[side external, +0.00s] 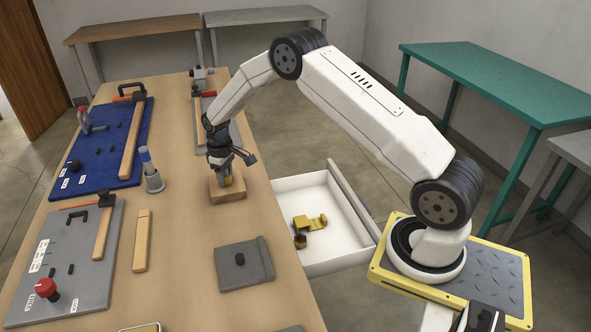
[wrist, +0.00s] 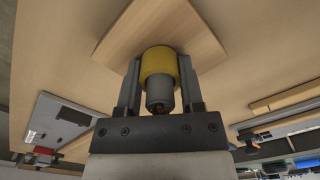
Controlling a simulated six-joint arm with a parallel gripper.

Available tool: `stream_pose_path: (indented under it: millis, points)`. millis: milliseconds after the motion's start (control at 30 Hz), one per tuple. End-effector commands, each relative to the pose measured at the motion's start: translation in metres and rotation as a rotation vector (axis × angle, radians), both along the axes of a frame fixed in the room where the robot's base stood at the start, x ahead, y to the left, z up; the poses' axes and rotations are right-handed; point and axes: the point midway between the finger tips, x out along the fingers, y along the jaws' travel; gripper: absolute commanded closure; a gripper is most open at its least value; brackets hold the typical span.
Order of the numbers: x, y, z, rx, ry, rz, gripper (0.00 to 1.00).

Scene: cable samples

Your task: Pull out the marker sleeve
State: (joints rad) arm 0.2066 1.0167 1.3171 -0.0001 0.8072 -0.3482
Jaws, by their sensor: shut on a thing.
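The marker sleeve appears to be the yellow band (wrist: 158,62) around a grey cable piece (wrist: 159,94) in the wrist view. The cable's end, with a darker brownish tip, points towards my wrist. In the side view the yellow sleeve (side external: 226,181) shows just above a wooden block (side external: 229,189) on the table. My gripper (side external: 225,176) points down over the block. In the wrist view its two fingers (wrist: 159,70) stand on either side of the yellow sleeve, shut on it. Whether the cable's lower end sits in the block is hidden.
An open white drawer (side external: 322,262) to the right holds yellow and brown pieces. A grey plate (side external: 244,265) lies nearer the camera. To the left are a grey holder (side external: 154,182) with a blue-topped piece, a wooden bar (side external: 142,240), a blue board (side external: 92,172) and a grey board (side external: 68,285).

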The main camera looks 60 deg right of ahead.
Motion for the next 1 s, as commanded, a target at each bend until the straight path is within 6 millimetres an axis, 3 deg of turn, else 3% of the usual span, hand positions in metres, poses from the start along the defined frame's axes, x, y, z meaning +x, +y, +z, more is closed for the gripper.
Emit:
stream_pose_path:
  millis: [1000]
  points:
    - [-0.0001, 0.0000, 0.0090, 0.000, 0.000, 0.000, 1.00]
